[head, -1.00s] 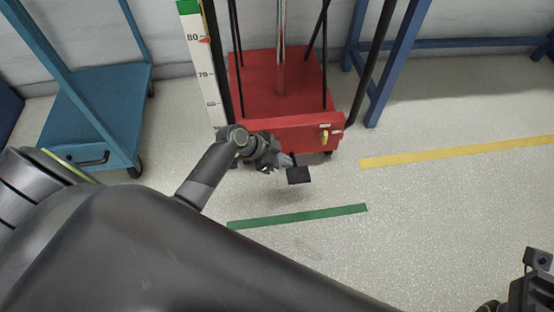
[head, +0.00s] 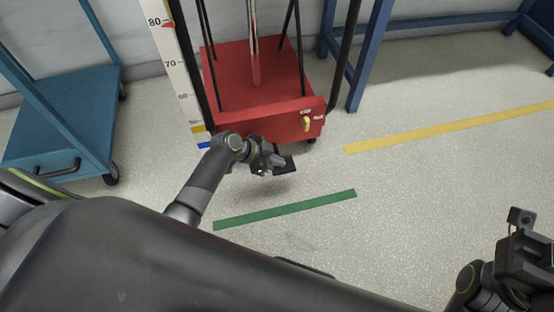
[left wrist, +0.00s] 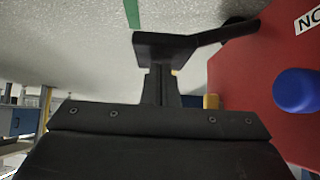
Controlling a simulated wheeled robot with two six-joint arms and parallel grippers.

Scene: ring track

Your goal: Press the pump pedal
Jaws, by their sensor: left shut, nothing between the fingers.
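The pump pedal is a black pad (head: 287,166) low in front of the red machine base. In the left wrist view the pedal (left wrist: 165,44) sits on a dark arm running right toward the red base. My left gripper (head: 272,165) is shut and empty, right at the pedal and overlapping its left part. In the left wrist view its fingertips (left wrist: 160,70) meet the pedal's edge; I cannot tell whether they touch or press it. My right gripper (head: 522,262) shows partly at the lower right, far from the pedal; its fingers are unclear.
The red base (head: 260,122) carries a yellow lever (head: 307,124), a post and a scale (head: 170,65). A blue knob (left wrist: 296,90) shows in the left wrist view. A teal cart (head: 62,115) stands left, a blue frame (head: 368,60) behind. Floor around the green strip (head: 285,209) is clear.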

